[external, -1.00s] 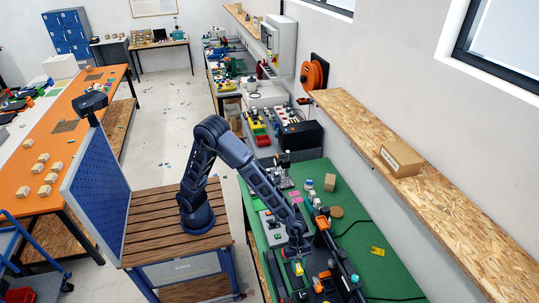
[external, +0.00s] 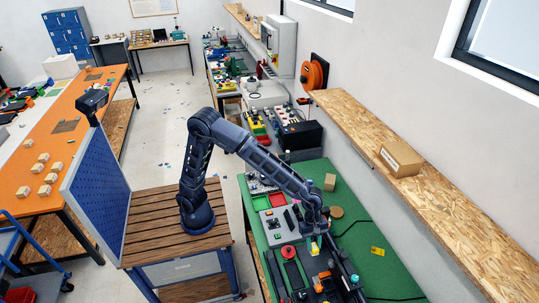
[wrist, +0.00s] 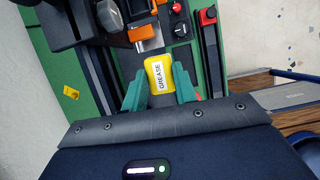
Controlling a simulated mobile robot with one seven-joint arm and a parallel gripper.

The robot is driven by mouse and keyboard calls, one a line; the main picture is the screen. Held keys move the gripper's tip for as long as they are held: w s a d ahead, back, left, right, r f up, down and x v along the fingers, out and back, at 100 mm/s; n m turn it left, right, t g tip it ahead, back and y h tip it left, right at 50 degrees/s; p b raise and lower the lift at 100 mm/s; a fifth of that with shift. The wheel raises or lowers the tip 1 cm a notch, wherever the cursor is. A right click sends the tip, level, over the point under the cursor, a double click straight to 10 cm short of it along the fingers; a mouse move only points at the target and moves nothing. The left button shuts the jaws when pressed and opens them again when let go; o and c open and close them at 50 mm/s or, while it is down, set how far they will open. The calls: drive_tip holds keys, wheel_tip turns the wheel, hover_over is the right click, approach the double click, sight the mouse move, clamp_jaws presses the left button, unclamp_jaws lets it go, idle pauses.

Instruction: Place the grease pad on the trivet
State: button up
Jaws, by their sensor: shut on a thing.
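The grease pad is a yellow block with a white GREASE label (wrist: 158,76), held between the green fingers of my gripper (wrist: 159,88) in the wrist view. In the external view the pad (external: 314,247) hangs below my gripper (external: 314,238), seemingly above the bench equipment; its exact height is hard to tell. A round brown disc, which looks like the trivet (external: 336,212), lies on the green bench top, behind and slightly right of my gripper. It looks bare. I cannot make it out in the wrist view.
A dark rail with equipment (external: 345,265) runs along the bench beside my gripper. A yellow tag (external: 378,251) lies on the green top at right. A wooden shelf (external: 440,200) with a box (external: 400,159) overhangs the wall side.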

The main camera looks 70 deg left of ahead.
drive_tip(key=w+a+r, duration=0.1)
drive_tip(key=w+r, duration=0.3)
drive_tip(key=w, duration=0.2)
drive_tip(key=n+t, duration=0.2)
drive_tip(key=n, duration=0.3)
hover_over(338, 213)
drive_tip(key=a, duration=0.2)
wheel_tip(338, 213, down, 7)
drive_tip(key=f, duration=2)
drive_tip(key=shift+s, duration=0.3)
drive_tip(key=o, duration=0.6)
drive_tip(key=shift+f, duration=0.1)
drive_tip(key=o, duration=0.3)
drive_tip(key=shift+o, duration=0.2)
